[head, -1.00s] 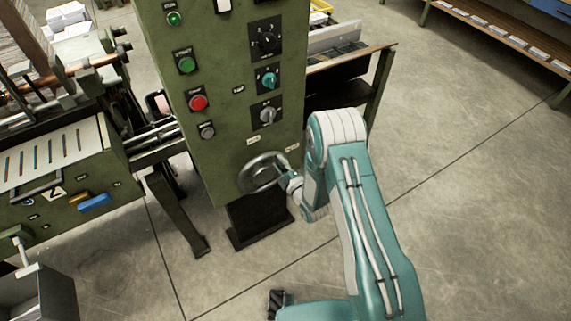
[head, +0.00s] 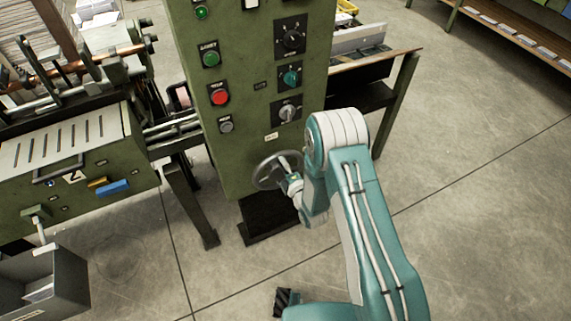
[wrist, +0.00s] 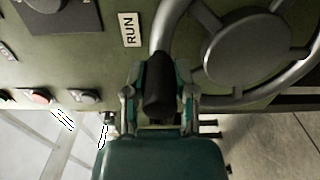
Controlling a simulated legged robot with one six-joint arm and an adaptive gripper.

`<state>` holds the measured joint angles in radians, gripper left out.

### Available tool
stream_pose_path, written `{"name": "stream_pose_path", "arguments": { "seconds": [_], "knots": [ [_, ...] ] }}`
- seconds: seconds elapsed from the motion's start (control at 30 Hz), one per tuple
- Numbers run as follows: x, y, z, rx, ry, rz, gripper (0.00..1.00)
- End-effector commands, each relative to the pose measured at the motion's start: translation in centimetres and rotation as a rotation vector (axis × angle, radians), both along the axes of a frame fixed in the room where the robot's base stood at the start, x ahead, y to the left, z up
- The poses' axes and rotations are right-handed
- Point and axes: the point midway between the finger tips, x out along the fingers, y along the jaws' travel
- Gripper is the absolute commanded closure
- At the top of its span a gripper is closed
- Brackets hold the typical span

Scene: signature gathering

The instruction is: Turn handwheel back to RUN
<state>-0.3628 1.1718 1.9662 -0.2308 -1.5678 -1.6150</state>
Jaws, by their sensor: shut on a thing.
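The grey handwheel (head: 257,178) is on the lower front of the green control cabinet. My gripper (head: 290,179) is at the wheel's right side in the head view and hides part of its rim. In the wrist view, my gripper (wrist: 158,100) has its fingers on both sides of the wheel's dark handle (wrist: 157,82) and is shut on it. The handwheel's hub and rim (wrist: 245,45) show to the right of the handle. The RUN label (wrist: 130,30) is on the cabinet just left of the rim.
The cabinet carries a red button (head: 219,96), a green button (head: 211,57) and several rotary switches above the wheel. A green machine (head: 85,195) stands at left, with a grey bin (head: 70,275) below. Open floor (head: 480,200) lies to the right.

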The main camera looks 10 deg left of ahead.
Motion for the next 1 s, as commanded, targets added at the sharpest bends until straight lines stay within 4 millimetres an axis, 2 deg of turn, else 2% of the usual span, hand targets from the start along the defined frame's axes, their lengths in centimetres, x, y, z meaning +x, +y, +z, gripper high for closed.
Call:
{"name": "stream_pose_path", "arguments": {
  "seconds": [0.33,0.37,0.4,0.43,0.8,1.0],
  "knots": [
    [-0.3,0.2,-0.4,-0.005,0.011,0.005,1.0],
    [-0.3,0.1,-0.4,-0.004,0.012,0.005,0.51],
    [-0.3,0.1,-0.4,-0.005,0.011,0.005,0.33],
    [-0.3,0.1,-0.4,-0.005,0.011,0.004,0.31],
    [-0.2,-0.1,-0.1,-0.001,0.005,0.002,0.31],
    [-2.2,-1.5,-0.2,-0.002,0.01,0.001,0.31]
  ]
}}
